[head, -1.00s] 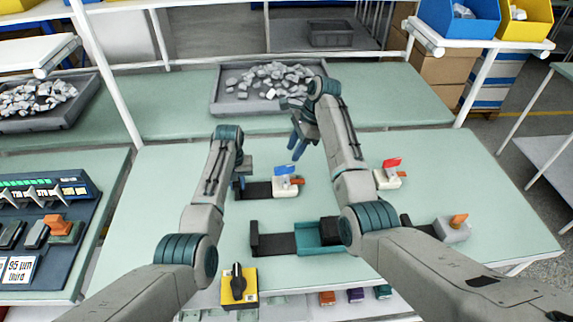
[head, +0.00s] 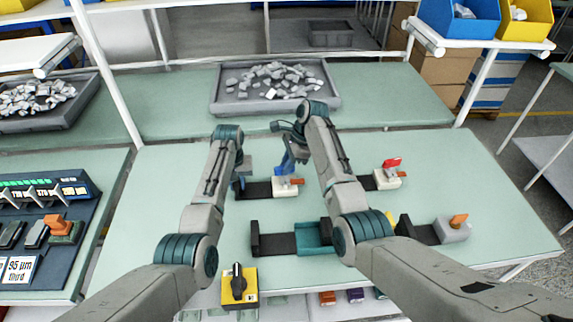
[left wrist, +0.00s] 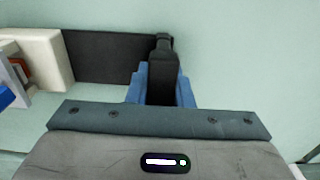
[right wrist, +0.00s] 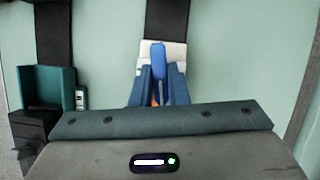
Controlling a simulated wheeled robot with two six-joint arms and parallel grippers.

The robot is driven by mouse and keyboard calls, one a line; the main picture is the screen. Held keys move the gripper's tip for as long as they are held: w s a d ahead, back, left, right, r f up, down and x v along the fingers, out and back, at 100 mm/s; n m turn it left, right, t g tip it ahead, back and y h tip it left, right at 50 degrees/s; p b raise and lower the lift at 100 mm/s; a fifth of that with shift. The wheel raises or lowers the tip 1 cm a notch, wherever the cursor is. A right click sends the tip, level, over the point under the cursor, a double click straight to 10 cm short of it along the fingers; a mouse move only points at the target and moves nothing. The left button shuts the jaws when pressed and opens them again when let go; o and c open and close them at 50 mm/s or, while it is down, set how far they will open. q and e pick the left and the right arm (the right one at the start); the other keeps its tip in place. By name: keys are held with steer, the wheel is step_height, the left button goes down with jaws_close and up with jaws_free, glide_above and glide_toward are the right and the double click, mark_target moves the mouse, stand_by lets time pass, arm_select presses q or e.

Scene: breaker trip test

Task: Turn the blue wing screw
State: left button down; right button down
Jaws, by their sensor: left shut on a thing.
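The blue wing screw (right wrist: 158,60) stands on a white block (head: 286,188) at the right end of a black base (head: 258,190). Its blue wing also shows at the left edge of the left wrist view (left wrist: 6,97). My left gripper (left wrist: 161,80) is shut on the black upright at the base's other end. My right gripper (right wrist: 158,78) is over the white block. Its blue fingers stand either side of the blue wing, with narrow gaps showing. In the head view these fingers (head: 287,165) largely hide the wing.
A red-winged fixture (head: 391,165) and an orange-winged one (head: 458,221) stand to the right. A black base with a teal block (head: 316,234) lies in front, close to my right arm. A yellow switch box (head: 239,288) is at the front edge. A parts tray (head: 272,110) stands behind.

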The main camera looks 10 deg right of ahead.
steer(key=shift+n, duration=0.4)
steer(key=n, duration=0.2)
steer(key=n+g+h, duration=0.1)
steer(key=n, duration=0.1)
steer(key=shift+w+g, duration=0.15)
steer(key=shift+g, duration=0.15)
steer(key=n, duration=0.2)
steer(key=n+g+h, duration=0.1)
steer(key=n, duration=0.1)
steer(key=shift+w+a+n, duration=0.1)
steer(key=shift+a+n, duration=0.1)
steer(key=shift+n, duration=0.6)
steer(key=shift+g, duration=0.3)
steer(key=c, duration=1.4)
jaws_free()
steer(key=shift+f+m, duration=0.1)
steer(key=shift+m, duration=0.3)
